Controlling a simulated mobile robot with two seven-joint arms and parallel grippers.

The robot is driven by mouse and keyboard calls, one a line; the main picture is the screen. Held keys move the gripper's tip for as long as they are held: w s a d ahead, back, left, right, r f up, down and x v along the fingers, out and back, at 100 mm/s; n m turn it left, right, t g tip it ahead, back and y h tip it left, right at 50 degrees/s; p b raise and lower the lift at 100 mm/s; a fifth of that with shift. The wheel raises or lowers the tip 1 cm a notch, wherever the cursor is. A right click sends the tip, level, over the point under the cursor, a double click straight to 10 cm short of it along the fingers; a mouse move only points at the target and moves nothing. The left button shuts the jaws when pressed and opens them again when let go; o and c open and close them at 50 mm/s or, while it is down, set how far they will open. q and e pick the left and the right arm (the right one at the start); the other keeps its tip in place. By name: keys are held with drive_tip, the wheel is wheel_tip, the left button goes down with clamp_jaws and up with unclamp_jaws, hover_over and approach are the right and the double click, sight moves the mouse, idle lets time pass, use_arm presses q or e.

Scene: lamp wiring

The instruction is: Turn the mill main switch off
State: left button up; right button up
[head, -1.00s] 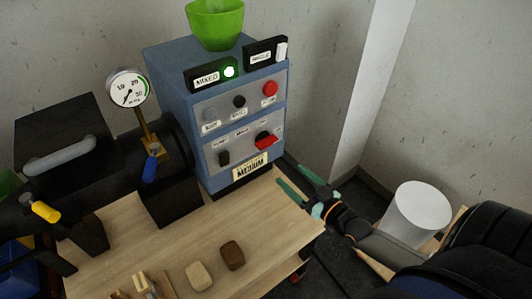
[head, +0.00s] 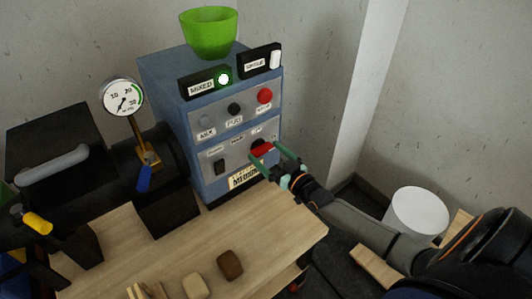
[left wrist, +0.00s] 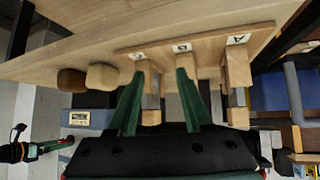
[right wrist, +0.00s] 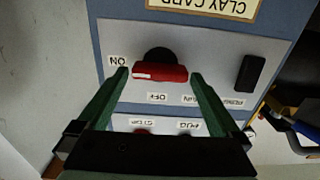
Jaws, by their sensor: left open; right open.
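The mill main switch is a red rotary handle (head: 262,149) on a black round base, low on the front of the blue control box (head: 160,75). In the right wrist view the red handle (right wrist: 160,73) lies crosswise, its white-marked end toward the ON label (right wrist: 118,60); the OFF label (right wrist: 158,97) is beside it. My right gripper (right wrist: 160,76) is open, with one finger at each end of the handle; I cannot tell whether they touch it. It also reaches the panel in the head view (head: 267,157). My left gripper (left wrist: 160,75) is open near a lettered wooden rack (left wrist: 185,48).
A black rocker switch (head: 219,167) sits left of the handle, with a red button (head: 265,96) above. A green bowl (head: 210,35) stands on the box. Two clay pieces (head: 230,265) (head: 196,286) lie on the wooden table (head: 150,250).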

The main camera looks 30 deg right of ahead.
drive_tip(key=shift+w+a, duration=0.1)
drive_tip(key=shift+w, duration=0.45)
drive_tip(key=c, duration=1.1)
